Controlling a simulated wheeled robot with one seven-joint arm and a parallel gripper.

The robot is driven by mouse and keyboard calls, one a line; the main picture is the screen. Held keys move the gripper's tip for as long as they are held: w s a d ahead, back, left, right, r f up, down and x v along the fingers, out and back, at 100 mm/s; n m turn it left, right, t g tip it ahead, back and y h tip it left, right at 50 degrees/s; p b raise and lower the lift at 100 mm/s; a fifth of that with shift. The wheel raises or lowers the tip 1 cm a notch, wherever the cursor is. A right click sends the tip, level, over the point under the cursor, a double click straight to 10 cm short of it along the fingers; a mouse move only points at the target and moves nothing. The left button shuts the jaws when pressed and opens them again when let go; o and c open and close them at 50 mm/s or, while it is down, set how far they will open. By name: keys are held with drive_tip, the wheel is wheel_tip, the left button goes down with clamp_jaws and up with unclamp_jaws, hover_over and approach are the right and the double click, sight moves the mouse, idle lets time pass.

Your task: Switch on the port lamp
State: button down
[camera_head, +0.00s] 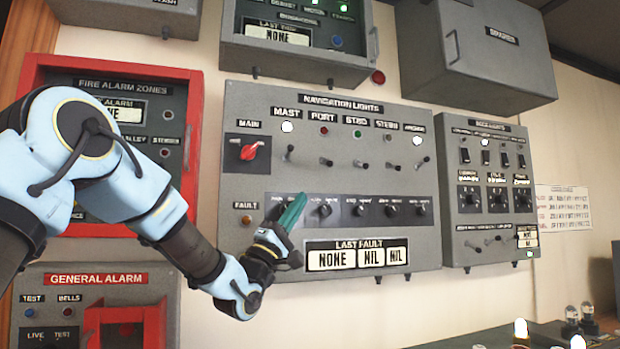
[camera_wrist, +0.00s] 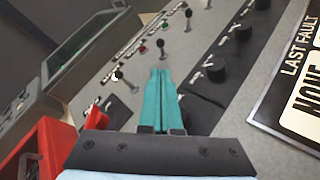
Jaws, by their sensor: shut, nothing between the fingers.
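The grey NAVIGATION LIGHTS panel (camera_head: 265,105) is on the wall in the head view. Below its PORT label are a dark red port lamp (camera_head: 323,131) and a small port toggle (camera_head: 327,162) pointing downward. In the wrist view the port toggle (camera_wrist: 160,44) stands just beyond my fingertips, with the red port lamp (camera_wrist: 142,49) beside it. My gripper (camera_head: 300,199) is shut and empty, its teal fingers together, in front of the panel's lower left. The fingertips appear apart from the port toggle in the wrist view (camera_wrist: 160,72).
The mast toggle (camera_head: 289,150) and starboard toggle (camera_head: 360,163) flank the port toggle. The mast lamp (camera_head: 287,127) is lit white. A red main switch (camera_head: 249,150) is at left. Several black dimmer knobs (camera_head: 324,209) sit below, close to my fingers. A red-framed fire alarm box (camera_head: 196,110) is left.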

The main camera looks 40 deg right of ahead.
drive_tip(key=p, duration=0.4)
approach(327, 162)
drive_tip(key=d+r, duration=0.1)
drive_tip(key=w+d+r, duration=0.1)
drive_tip(key=d+r, duration=0.1)
drive_tip(key=shift+w+d+r, duration=0.15)
drive_tip(key=shift+w+d, duration=0.05)
drive_tip(key=shift+w, duration=0.15)
drive_tip(key=shift+p+x, duration=0.45)
drive_tip(key=shift+x, duration=0.3)
